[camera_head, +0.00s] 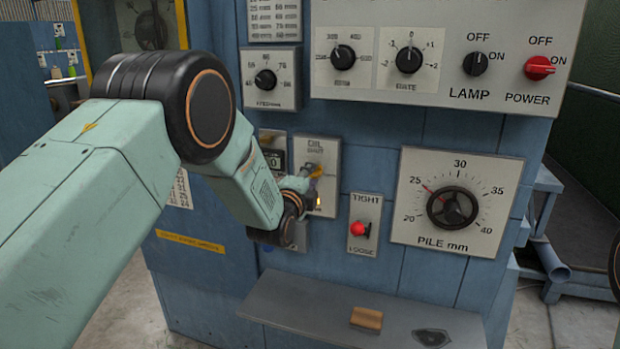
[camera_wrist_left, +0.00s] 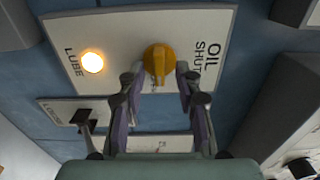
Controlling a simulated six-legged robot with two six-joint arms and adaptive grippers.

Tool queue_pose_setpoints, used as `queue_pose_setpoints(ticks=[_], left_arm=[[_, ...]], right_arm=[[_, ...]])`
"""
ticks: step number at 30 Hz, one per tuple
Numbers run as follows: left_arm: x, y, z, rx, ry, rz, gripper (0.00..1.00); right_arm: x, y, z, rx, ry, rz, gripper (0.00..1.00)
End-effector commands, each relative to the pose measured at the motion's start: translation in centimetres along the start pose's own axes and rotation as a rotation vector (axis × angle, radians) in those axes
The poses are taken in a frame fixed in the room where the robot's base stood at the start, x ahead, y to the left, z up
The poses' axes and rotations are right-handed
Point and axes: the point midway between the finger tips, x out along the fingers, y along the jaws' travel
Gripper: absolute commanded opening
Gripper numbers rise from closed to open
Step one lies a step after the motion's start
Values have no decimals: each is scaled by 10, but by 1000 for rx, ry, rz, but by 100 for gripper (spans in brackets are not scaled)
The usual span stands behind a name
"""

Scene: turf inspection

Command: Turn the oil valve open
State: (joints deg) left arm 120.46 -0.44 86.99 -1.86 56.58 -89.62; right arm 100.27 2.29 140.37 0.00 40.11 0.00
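The oil valve is a yellow knob (camera_wrist_left: 158,62) on a pale plate marked OIL and SHUT (camera_wrist_left: 112,28) in the wrist view. Its raised grip runs up and down in that picture. My left gripper (camera_wrist_left: 157,80) is open, with one finger on each side of the knob; I cannot tell whether either touches it. In the head view my left gripper (camera_head: 308,192) is at the lower part of the oil plate (camera_head: 318,150), and the arm and gripper partly hide the knob. My right gripper is not in view.
An amber LUBE lamp (camera_wrist_left: 92,62) is lit on the same plate. A red TIGHT/LOOSE lever (camera_head: 360,229) and a PILE mm dial (camera_head: 452,207) are to the right. A grey shelf (camera_head: 290,308) with a wooden block (camera_head: 366,318) juts out below.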

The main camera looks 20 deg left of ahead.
Motion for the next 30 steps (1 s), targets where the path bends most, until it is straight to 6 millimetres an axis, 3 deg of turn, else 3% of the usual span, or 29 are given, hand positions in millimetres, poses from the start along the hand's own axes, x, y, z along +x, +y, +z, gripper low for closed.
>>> queue_pose_setpoints(ticks=[7, 24, 30], left_arm=[[-14, 0, 0, 0, 0, 2, 34], [-101, 0, 0, 0, -1, 2, 34], [-117, 0, 0, 0, 0, 0, 34]], right_arm=[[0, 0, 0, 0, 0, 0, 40], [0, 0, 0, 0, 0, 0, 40], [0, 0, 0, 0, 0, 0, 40]])
